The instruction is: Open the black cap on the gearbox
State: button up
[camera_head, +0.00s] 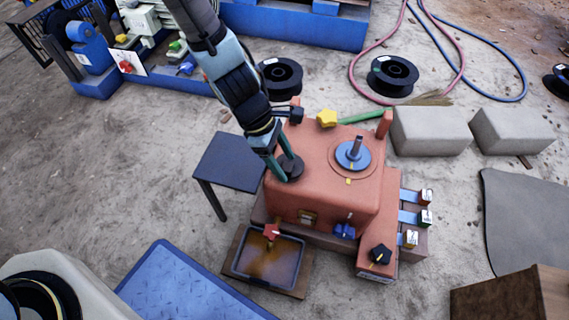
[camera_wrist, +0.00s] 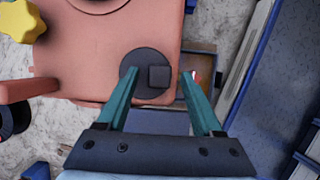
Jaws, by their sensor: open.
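The gearbox (camera_head: 335,190) is a salmon-red housing in the middle of the head view; its top fills the upper left of the wrist view (camera_wrist: 95,60). The black cap (camera_head: 291,168) sits on its left front corner. In the wrist view the cap (camera_wrist: 143,62) is a round disc with a square raised knob. My gripper (camera_head: 279,163) is over the cap. In the wrist view its two teal fingers (camera_wrist: 162,73) are open, one on each side of the square knob. I cannot tell whether they touch it. The fingers partly hide the cap in the head view.
On the gearbox top are a yellow star knob (camera_head: 327,118) and a blue disc with a post (camera_head: 353,154). A tray (camera_head: 268,259) lies in front, below a red knob (camera_head: 271,231). A small dark table (camera_head: 230,160) stands left. Concrete blocks (camera_head: 430,131) lie right.

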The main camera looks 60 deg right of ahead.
jog(key=shift+s+f, duration=0.1)
jog(key=shift+f, duration=0.1)
grip_shut()
dwell(0.5)
dwell(0.9)
